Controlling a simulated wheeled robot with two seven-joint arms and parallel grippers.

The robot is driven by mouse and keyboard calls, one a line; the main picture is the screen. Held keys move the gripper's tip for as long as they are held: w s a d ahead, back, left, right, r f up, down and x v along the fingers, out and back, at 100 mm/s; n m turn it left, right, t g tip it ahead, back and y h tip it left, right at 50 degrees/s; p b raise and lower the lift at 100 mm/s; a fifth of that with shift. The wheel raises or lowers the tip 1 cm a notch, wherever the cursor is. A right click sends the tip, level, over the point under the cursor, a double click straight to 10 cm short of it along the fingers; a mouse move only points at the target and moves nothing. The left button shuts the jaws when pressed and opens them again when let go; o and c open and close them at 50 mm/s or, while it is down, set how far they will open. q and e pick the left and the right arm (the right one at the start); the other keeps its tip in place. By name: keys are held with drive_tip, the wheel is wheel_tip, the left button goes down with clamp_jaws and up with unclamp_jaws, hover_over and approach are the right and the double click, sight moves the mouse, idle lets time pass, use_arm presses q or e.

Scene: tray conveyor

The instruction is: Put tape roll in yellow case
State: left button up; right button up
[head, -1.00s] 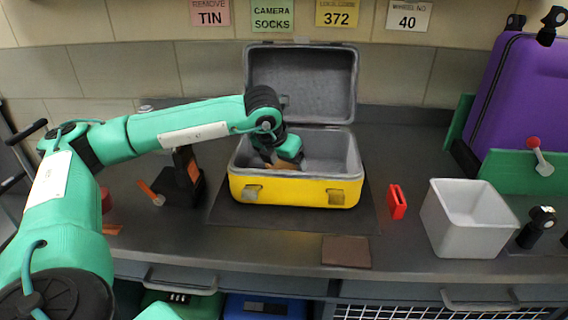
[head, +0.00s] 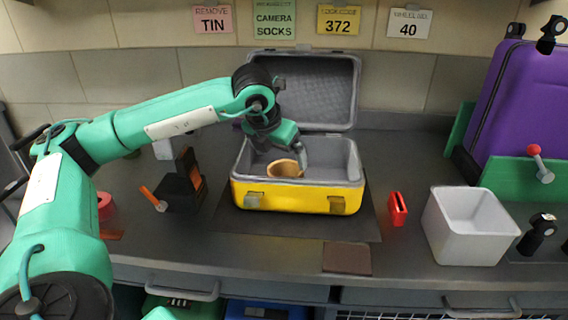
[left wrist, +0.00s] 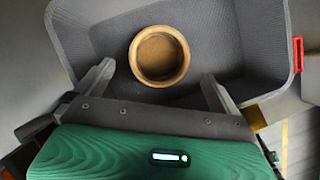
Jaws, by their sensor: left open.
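The yellow case (head: 285,200) stands on the counter with its grey lid (head: 305,85) open at the back. A tan tape roll (head: 285,169) is inside the case, toward the left of its grey interior. In the left wrist view the tape roll (left wrist: 159,56) appears to lie flat on the case floor, its round opening facing up. My left gripper (head: 296,152) is over the case, just above the roll. Its fingers (left wrist: 158,78) are spread wide with nothing held, and the roll shows beyond and between them. My right gripper is not in view.
A red block (head: 397,209) and a white bin (head: 468,225) stand right of the case. A black tool with an orange handle (head: 180,190) and a red round object (head: 105,206) are at the left. A brown square (head: 347,258) lies in front on the counter.

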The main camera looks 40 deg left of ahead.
use_arm(q)
drive_tip(key=v, duration=0.5)
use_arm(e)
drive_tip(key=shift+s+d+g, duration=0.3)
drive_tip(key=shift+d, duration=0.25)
